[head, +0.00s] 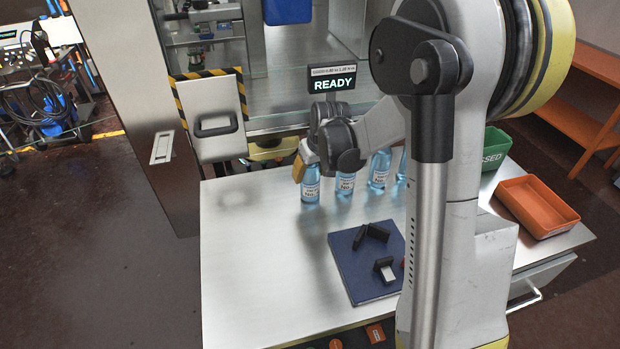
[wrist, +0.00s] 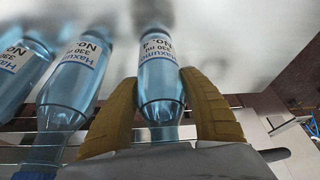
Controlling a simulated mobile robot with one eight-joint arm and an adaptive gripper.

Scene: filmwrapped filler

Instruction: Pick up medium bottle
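A row of several clear blue bottles with white labels stands on the grey worktop (head: 240,270). The leftmost bottle in the head view (head: 310,188) is the one between my fingers in the wrist view (wrist: 161,88); its label reads "330 ml". My gripper (head: 300,167) is at its upper part, with one yellow-brown finger on each side in the wrist view (wrist: 159,80). The fingertips lie very close to the bottle's sides; whether they press on it is unclear. The bottle looks upright. Neighbouring bottles (head: 344,184) (head: 379,170) stand to the right in the head view; my arm partly hides the row.
A dark blue mat (head: 345,265) with small black parts lies in front of the bottles. An orange tray (head: 538,206) and a green bin (head: 494,150) are at the right. A machine with a "READY" display (head: 333,84) stands behind. The worktop's left side is clear.

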